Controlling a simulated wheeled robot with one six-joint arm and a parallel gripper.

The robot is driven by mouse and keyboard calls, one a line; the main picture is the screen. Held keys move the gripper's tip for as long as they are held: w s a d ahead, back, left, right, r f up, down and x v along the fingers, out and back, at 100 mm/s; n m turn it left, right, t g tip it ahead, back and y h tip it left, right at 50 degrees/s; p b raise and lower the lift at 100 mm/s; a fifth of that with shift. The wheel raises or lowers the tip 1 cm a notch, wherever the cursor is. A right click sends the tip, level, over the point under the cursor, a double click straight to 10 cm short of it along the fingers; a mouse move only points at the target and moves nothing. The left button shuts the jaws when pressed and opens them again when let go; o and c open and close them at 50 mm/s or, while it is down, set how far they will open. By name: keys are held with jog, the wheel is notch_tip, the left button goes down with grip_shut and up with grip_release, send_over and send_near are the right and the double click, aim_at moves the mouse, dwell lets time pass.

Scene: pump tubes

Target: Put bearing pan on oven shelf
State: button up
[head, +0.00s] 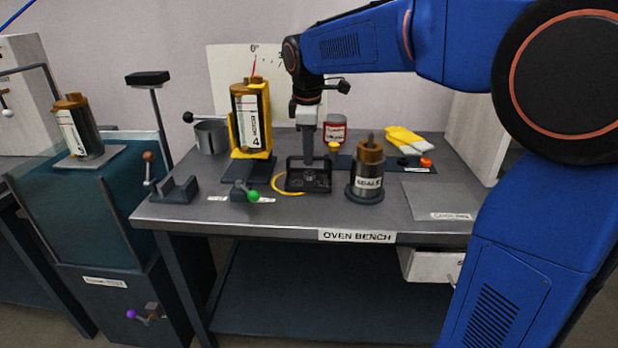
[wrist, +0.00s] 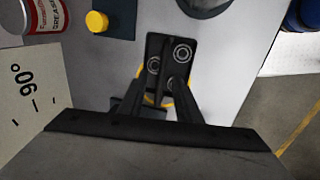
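The bearing pan (head: 296,184) is a small black tray with an upright handle, standing on the bench in the head view. In the wrist view the pan (wrist: 155,47) shows metal ring-shaped bearings in it. My gripper (head: 309,152) points straight down at the pan's handle. In the wrist view its dark fingers (wrist: 161,98) reach to the pan and overlap it. Whether they are closed on the handle cannot be made out. I cannot clearly identify the oven shelf; a pale cabinet side (head: 470,135) stands at the bench's right end.
The motor (head: 250,115) in a yellow stand is left of the pan. A metal cylinder with a brown top (head: 369,180) stands close on its right. A grey plate (head: 435,197) at the right is bare.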

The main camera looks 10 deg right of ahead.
jog(key=shift+w+d+f, duration=0.1)
jog(key=shift+w+f, duration=0.1)
jog(key=shift+f, duration=1.35)
grip_shut()
jog(key=shift+r, duration=0.1)
notch_tip(320, 180, up, 10)
jog(key=shift+f, duration=0.1)
jog(key=shift+f, duration=4.85)
